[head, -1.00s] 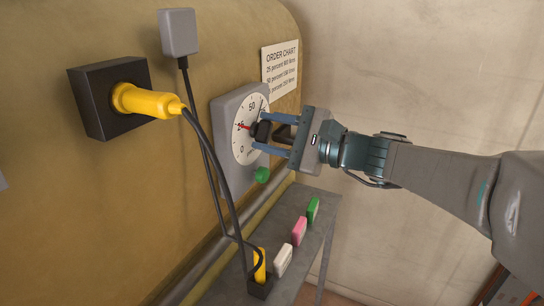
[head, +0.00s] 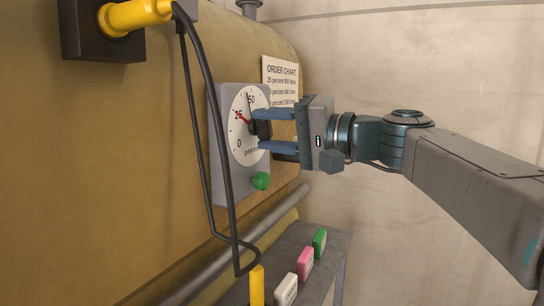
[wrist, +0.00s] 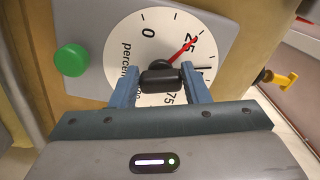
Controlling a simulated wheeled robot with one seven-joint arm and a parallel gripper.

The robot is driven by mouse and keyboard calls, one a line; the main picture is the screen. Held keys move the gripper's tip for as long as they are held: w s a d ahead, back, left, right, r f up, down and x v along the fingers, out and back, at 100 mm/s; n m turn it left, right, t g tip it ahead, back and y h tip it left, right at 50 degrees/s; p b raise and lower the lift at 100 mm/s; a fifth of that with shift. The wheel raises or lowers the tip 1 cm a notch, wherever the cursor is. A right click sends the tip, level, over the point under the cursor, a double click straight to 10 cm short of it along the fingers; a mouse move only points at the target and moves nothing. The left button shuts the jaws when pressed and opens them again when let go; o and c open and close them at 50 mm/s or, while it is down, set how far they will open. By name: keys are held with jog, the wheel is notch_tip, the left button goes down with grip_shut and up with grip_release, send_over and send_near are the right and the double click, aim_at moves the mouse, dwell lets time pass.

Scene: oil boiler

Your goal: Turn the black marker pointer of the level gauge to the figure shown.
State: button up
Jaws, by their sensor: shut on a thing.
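The level gauge (head: 219,150) is a grey plate with a white round dial (head: 237,125) on the tank's side. Its red needle (head: 241,117) points at about 25; it also shows in the wrist view (wrist: 182,49). A thin black marker pointer (head: 248,102) runs up beside the figure 50 in the head view; its exact reading is hard to tell. My gripper (head: 259,130) is shut on the black knob (wrist: 160,76) at the dial's centre, one blue finger on each side. The fingers hide part of the dial and its higher figures.
A green knob (head: 261,181) sits low on the gauge plate. The order chart (head: 281,80) hangs behind the gauge; its small lines are hard to read. A black cable (head: 213,90) hangs before the gauge's left edge. Coloured blocks stand on the grey bench (head: 335,262) below.

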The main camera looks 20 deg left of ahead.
jog(key=n+b, duration=0.2)
jog(key=b, duration=0.1)
jog(key=f+n+b, duration=0.1)
jog(key=n+b, duration=0.2)
jog(key=shift+w, duration=0.1)
jog(key=shift+w+r+n+b, duration=0.1)
jog(key=shift+r+n+b, duration=0.05)
jog(key=shift+n+b, duration=1.05)
jog(key=shift+r+n, duration=0.1)
jog(key=shift+n, duration=0.3)
jog(key=o, duration=1)
jog(key=d, duration=0.4)
jog(key=d+p, duration=0.1)
jog(key=d, duration=0.4)
jog(key=s+d, duration=0.1)
jog(key=d, duration=0.3)
jog(key=shift+s+d+p, duration=0.1)
jog(key=shift+d+p, duration=0.2)
jog(key=shift+d, duration=0.1)
